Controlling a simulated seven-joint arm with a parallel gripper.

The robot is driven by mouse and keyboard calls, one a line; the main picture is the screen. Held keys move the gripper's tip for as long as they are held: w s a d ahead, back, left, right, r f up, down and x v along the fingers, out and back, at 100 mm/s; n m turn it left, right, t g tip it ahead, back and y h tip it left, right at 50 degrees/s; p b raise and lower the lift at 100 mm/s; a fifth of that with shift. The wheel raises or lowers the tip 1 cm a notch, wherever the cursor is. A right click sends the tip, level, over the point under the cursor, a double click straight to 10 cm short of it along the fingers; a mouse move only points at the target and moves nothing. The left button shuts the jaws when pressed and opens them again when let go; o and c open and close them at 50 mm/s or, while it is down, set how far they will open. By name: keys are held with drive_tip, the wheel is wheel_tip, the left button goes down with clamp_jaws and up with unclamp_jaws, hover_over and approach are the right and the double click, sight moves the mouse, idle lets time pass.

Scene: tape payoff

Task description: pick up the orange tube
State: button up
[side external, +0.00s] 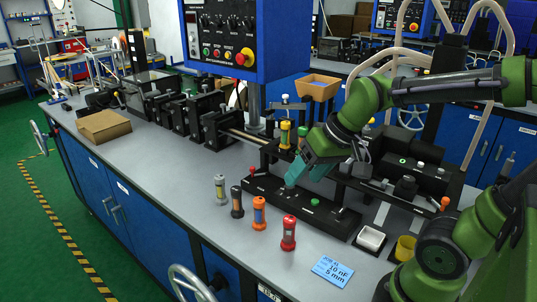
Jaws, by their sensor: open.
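The orange tube (259,213) stands upright on the grey bench top, third from the left in a row of tubes near the front edge. It has orange ends and a darker bluish middle band. My gripper (303,180) has teal fingers and is open and empty. It points down over the black fixture, up and to the right of the orange tube in the picture and apart from it. The fingers are small in this view, and their exact height above the fixture is hard to tell.
A grey tube (220,189) and a black tube (237,202) stand left of the orange one; a red tube (288,233) stands to its right. The black fixture (335,218) lies behind them. A blue card (332,271) and white tray (370,239) are at right.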

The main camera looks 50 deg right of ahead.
sight(259, 200)
drive_tip(key=w+d+f+n+g, duration=0.15)
drive_tip(key=w+d+n, duration=0.25)
drive_tip(key=w+n, duration=0.45)
drive_tip(key=shift+m, duration=0.35)
drive_tip(key=x, duration=1.1)
drive_tip(key=w+x, duration=0.1)
drive_tip(key=x, duration=0.5)
drive_tip(key=shift+w+a+f, duration=0.1)
drive_tip(key=shift+a, duration=0.2)
drive_tip(key=shift+c, duration=0.2)
